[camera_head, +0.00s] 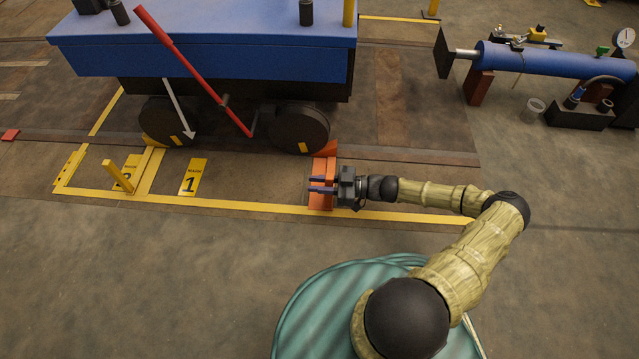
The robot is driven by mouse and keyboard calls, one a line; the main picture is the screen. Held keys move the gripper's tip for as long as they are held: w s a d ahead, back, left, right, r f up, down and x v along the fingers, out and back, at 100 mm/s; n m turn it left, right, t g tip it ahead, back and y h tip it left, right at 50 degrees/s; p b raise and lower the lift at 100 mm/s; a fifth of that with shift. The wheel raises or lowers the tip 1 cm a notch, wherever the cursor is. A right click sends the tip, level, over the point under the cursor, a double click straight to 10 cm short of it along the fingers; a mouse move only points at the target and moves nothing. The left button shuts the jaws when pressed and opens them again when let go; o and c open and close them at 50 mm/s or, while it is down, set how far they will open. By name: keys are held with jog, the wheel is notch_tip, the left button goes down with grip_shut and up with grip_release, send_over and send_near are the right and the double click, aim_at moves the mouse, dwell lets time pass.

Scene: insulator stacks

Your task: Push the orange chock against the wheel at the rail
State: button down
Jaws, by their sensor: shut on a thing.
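The orange chock (325,165) stands at the rail just right of the front black wheel (301,129) of the blue rail cart (210,45). Its upper end is beside the wheel's lower right; I cannot tell whether they touch. The spot where the fingers grip is partly hidden by the fingers themselves.
The rail (420,156) runs left to right under the cart. A red lever (190,68) slants down the cart's side. Yellow floor plates (193,178) and a yellow post (118,175) stand left. A blue cylinder (550,60) lies at upper right. The foreground floor is clear at left.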

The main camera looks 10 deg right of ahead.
jog(key=shift+w+a+r, duration=0.1)
jog(key=shift+w+a, duration=0.1)
jog(key=shift+a, duration=0.3)
dwell(0.3)
jog(key=c, duration=1.2)
grip_release()
jog(key=shift+o, duration=0.2)
jog(key=shift+d, duration=0.1)
jog(key=p+v, duration=0.7)
jog(key=v, duration=1)
jog(key=shift+d+p, duration=0.1)
jog(key=shift+p, duration=0.25)
